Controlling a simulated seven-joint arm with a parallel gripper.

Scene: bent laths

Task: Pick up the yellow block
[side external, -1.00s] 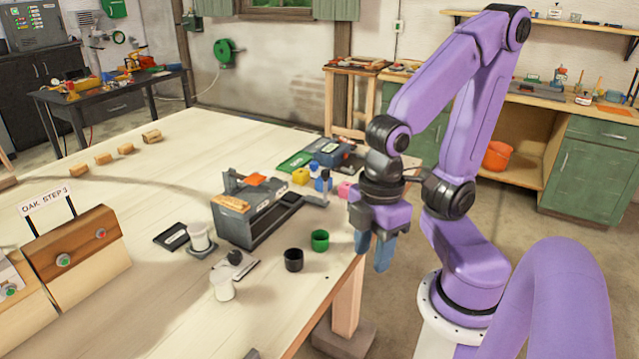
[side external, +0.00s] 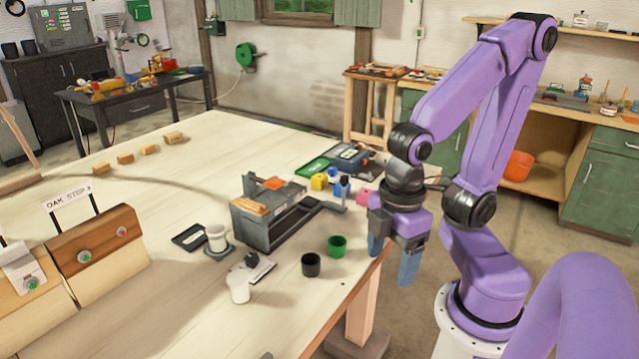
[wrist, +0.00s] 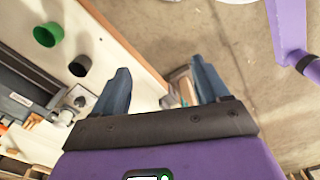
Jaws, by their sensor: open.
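The yellow block (side external: 319,181) is a small cube on the table, beside a green tray and a blue block, behind the grey toolbox in the side view. I cannot make it out in the wrist view. My gripper (side external: 392,262) hangs fingers down at the table's right edge, to the right of and nearer than the yellow block. Its two blue fingers are apart with nothing between them; they also show in the wrist view (wrist: 160,82).
Near the gripper stand a green cup (side external: 337,246) and a black cup (side external: 311,265). A pink block (side external: 364,197) and a blue block (side external: 342,187) sit by the yellow one. The grey toolbox (side external: 270,217) is an obstacle to their left. The table's left middle is mostly clear.

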